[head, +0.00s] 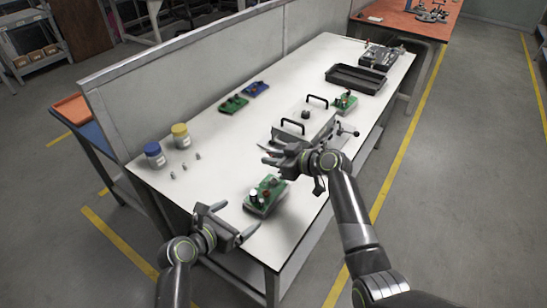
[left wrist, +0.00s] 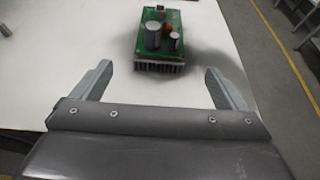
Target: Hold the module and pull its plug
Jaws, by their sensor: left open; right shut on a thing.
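A module with a green board, upright capacitors and a finned heat sink (head: 263,198) sits on the white table near its front right edge. In the left wrist view the module (left wrist: 158,60) stands just beyond my fingertips, with a small connector at its far edge. My left gripper (head: 236,218) is open and empty, to the left of and nearer than the module; its spread fingers also show in the left wrist view (left wrist: 158,72). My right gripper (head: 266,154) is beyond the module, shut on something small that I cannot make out. I cannot tell the plug apart.
A grey case with black handles (head: 305,127) lies behind my right gripper. Another green module (head: 344,103), a black tray (head: 355,78), two small boards (head: 234,104) and blue-lidded and yellow-lidded jars (head: 155,154) stand farther off. The table's left middle is mostly clear.

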